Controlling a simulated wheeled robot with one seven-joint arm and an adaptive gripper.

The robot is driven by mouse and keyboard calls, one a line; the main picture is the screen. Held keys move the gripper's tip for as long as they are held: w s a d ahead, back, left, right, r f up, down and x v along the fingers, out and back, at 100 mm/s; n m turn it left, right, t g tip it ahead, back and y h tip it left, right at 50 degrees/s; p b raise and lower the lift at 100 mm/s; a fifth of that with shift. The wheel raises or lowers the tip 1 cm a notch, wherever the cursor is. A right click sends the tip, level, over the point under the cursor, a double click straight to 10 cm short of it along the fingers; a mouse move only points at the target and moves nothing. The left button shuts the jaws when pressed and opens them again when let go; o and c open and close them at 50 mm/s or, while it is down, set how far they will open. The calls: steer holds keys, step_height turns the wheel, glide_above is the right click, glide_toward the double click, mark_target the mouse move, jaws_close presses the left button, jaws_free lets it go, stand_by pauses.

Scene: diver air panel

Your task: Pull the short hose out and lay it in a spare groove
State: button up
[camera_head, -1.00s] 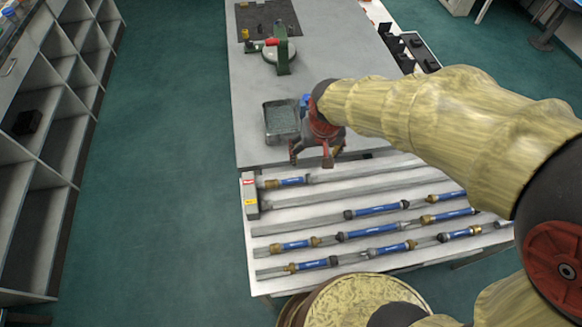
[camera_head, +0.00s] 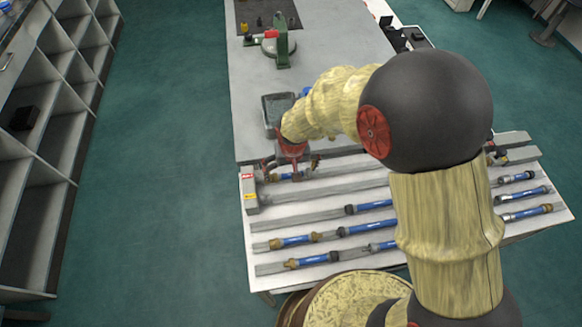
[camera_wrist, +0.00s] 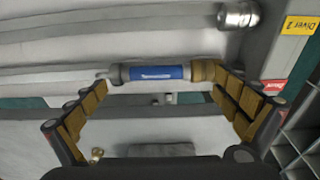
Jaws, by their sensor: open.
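The short hose (camera_head: 287,176), with a blue label, lies in the rearmost row beside the port block (camera_head: 249,188) with red and yellow labels. In the wrist view the hose (camera_wrist: 155,73) has a brass end on the right and a dark grey end on the left. My gripper (camera_head: 291,168) is open over it, and its fingers (camera_wrist: 160,88) stand at either end of the hose. The right finger hides where the brass end meets the block. A bare groove (camera_head: 325,190) runs just in front of the hose's row.
Several other blue-labelled hoses (camera_head: 370,207) lie in the front grooves. A grey tray (camera_head: 268,128) stands close behind my gripper, and a green device (camera_head: 281,48) sits farther back. My arm covers the right part of the rack.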

steer(key=shift+f, duration=0.3)
steer(key=shift+c, duration=0.3)
steer(key=shift+s, duration=0.1)
steer(key=c, duration=1.3)
